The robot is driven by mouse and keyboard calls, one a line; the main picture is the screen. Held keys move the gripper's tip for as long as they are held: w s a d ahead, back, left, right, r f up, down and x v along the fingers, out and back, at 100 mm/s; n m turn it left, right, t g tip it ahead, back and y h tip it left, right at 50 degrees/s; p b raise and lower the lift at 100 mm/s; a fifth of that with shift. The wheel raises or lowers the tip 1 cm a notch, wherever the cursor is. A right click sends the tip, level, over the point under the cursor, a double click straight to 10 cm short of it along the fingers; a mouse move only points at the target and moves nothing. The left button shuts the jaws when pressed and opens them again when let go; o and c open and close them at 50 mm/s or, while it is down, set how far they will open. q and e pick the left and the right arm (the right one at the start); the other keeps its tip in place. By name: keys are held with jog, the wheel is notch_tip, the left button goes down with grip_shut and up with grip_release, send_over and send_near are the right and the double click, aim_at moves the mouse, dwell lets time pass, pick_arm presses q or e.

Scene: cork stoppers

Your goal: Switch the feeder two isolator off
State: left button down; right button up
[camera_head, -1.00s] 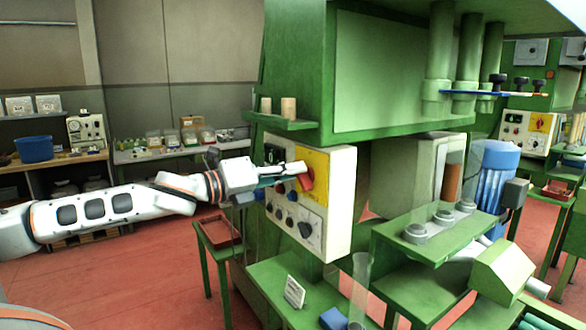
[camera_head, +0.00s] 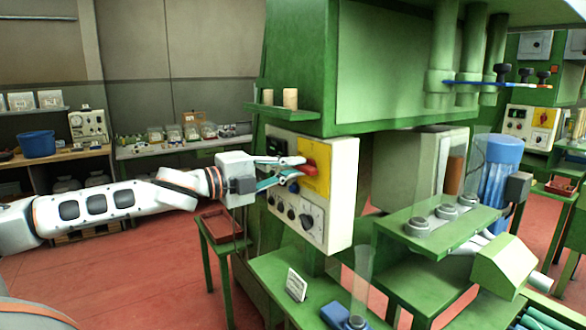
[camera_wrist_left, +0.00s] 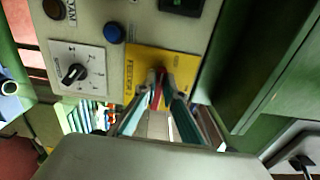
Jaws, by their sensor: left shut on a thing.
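The feeder two isolator is a red rotary handle (camera_head: 309,171) on a yellow plate (camera_head: 318,182), set in the upper right of a cream control panel (camera_head: 342,215). In the left wrist view the plate (camera_wrist_left: 138,66) reads "FEEDER 2", and a little of the red handle (camera_wrist_left: 159,97) shows between the fingers. My left gripper (camera_head: 299,169) reaches the panel from the left and is shut on the handle; in the wrist view its fingertips (camera_wrist_left: 162,80) meet over the plate and hide most of the handle. In the head view the handle looks close to level.
A black selector knob (camera_head: 307,220) and a blue button (camera_wrist_left: 114,33) are on the same panel. A green shelf with two corks (camera_head: 290,98) is just above. Below are a green table with a small sign (camera_head: 296,285) and a clear tube (camera_head: 362,285).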

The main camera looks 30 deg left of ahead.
pick_arm(q)
jog(key=shift+a+n, duration=0.1)
jog(key=shift+n, duration=0.2)
jog(key=c, duration=2.1)
grip_release()
jog(key=shift+c, duration=0.2)
jog(key=shift+f, duration=0.1)
